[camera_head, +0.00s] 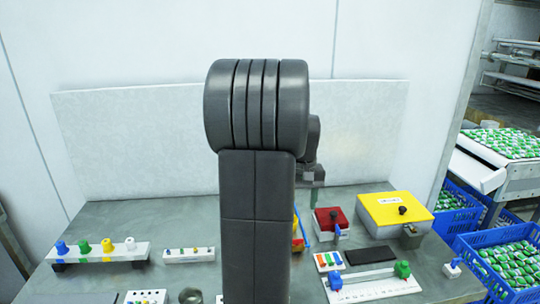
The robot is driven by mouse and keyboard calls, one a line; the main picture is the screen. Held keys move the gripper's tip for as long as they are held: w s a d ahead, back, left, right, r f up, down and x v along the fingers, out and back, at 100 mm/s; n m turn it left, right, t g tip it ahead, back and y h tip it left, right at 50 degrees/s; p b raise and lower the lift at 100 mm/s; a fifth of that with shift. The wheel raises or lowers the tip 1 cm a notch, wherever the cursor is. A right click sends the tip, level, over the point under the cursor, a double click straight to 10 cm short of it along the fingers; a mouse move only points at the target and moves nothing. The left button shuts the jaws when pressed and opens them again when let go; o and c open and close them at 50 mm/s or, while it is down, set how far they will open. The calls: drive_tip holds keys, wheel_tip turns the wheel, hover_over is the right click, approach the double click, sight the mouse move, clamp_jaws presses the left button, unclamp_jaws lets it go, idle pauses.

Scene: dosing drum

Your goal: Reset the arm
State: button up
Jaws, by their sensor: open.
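My dark grey arm (256,200) stands upright in the middle of the view, with its thick rounded joint at the top. Part of my wrist shows behind it to the right. My gripper (314,182) shows only in part below that wrist, above the back of the table; it is open, and the arm hides much of it. I see nothing held in the part that shows.
A pale panel stands behind. Blue crates (465,245) are at right.

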wheel_tip(320, 180, down, 13)
drive_tip(key=shift+r, duration=0.2)
idle(0.4)
wheel_tip(320, 180, up, 14)
wheel_tip(320, 180, down, 14)
drive_tip(key=shift+f, duration=0.1)
drive_tip(key=n, duration=0.9)
drive_tip(key=shift+p, duration=0.35)
wheel_tip(320, 180, up, 12)
idle(0.4)
